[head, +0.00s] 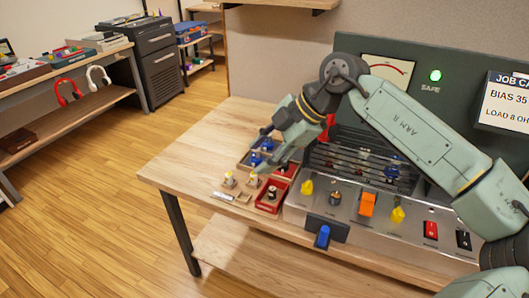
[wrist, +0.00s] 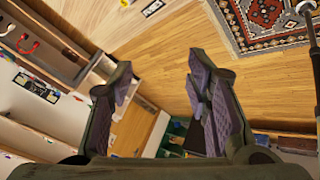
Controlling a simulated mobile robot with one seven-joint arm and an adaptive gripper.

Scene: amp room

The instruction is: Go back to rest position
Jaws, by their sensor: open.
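My gripper (head: 262,148) hangs at the end of my bent arm, above the left part of the wooden workbench (head: 190,150), near the small trays. In the wrist view my gripper (wrist: 160,62) shows its two fingers spread wide with nothing between them. The wrist view looks past the fingers at the wood floor and furniture, tilted.
A red tray (head: 264,208) and small parts stand at the chassis's left. A green lamp (head: 435,76) labelled SAFE is lit on the back panel, beside a job card (head: 505,100). A side shelf holds red headphones (head: 68,92). The floor (head: 90,190) at left is clear.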

